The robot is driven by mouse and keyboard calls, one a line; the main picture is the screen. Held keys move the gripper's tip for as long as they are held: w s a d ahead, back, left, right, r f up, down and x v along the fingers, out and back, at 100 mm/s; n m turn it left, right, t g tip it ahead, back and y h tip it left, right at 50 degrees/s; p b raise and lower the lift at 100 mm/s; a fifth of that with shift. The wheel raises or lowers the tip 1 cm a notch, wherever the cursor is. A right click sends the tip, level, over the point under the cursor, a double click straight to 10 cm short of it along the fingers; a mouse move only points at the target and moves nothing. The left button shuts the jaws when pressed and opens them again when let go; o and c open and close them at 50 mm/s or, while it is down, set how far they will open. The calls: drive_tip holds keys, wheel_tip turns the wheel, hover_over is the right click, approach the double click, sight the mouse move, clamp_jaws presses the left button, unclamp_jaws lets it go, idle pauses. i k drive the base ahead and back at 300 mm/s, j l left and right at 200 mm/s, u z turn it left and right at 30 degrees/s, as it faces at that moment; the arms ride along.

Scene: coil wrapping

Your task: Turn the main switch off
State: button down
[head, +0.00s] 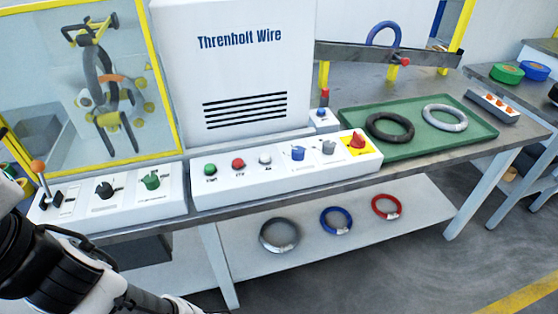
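The likely main switch is a red rotary knob on a yellow plate (357,142), at the right end of the long white control panel (285,183). Its label and exact handle position are too small to read. My arm enters at the lower left, in front of the bench, and runs out of the bottom edge. My gripper is not in view. Nothing of mine touches the red knob.
Left of the red knob are a grey knob (328,147), a blue knob (298,153) and white, red and green buttons. A green tray (480,132) with two coils lies to the right. A lever (39,171) stands at far left. Several coils lie on the lower shelf (350,255).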

sight(357, 142)
drive_tip(key=i+j+z, duration=0.35)
drive_tip(key=i+l+z, duration=0.1)
drive_tip(key=z, duration=1.25)
